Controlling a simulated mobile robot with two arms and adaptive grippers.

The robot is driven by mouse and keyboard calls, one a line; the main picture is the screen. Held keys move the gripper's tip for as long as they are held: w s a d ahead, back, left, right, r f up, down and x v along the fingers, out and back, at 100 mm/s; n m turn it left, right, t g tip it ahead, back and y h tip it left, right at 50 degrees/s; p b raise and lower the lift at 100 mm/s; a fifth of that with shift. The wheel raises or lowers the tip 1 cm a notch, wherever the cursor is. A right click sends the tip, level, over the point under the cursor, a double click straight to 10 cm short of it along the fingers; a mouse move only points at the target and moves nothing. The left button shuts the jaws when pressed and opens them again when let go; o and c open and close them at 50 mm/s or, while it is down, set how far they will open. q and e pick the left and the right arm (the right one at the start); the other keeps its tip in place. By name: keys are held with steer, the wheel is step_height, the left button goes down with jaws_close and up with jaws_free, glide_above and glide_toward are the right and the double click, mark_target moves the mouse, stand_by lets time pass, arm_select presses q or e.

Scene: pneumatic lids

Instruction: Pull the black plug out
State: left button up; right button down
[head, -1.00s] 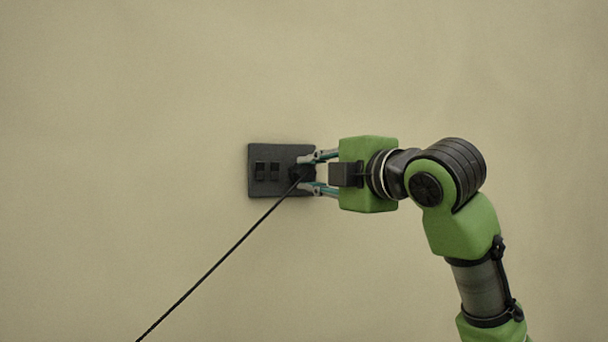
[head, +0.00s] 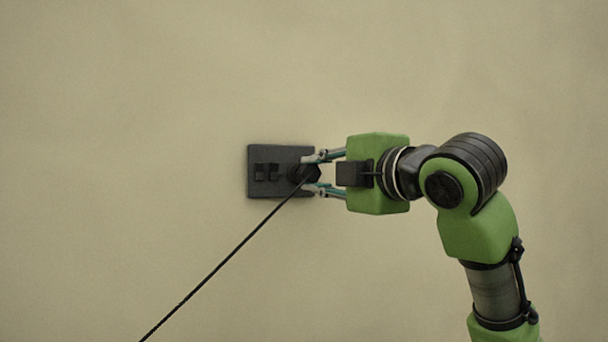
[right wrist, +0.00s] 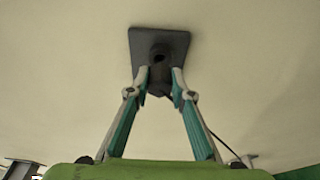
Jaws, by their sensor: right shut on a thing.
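The black plug (head: 313,173) is between the fingertips of my right gripper (head: 318,173), which is shut on it. It also shows in the right wrist view (right wrist: 158,82), between the two fingers. A black cord (head: 225,259) runs from it down to the left in the head view. The dark wall plate (head: 281,191) is just left of the fingers. In the right wrist view a round socket with a dark opening (right wrist: 160,56) shows on the plate above the plug, so the plug appears to be outside it. My left gripper is not in view.
The lower corners of the wrist view hold grey objects that I cannot identify.

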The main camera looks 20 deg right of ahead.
steer(key=shift+r, duration=0.1)
steer(key=shift+s+r, duration=0.25)
steer(key=shift+r, duration=0.25)
steer(key=s+r, duration=0.4)
steer(key=r, duration=0.2)
steer(key=shift+s+r+p, duration=0.15)
steer(key=shift+s+p, duration=0.05)
steer(key=shift+p, duration=0.15)
stand_by(0.5)
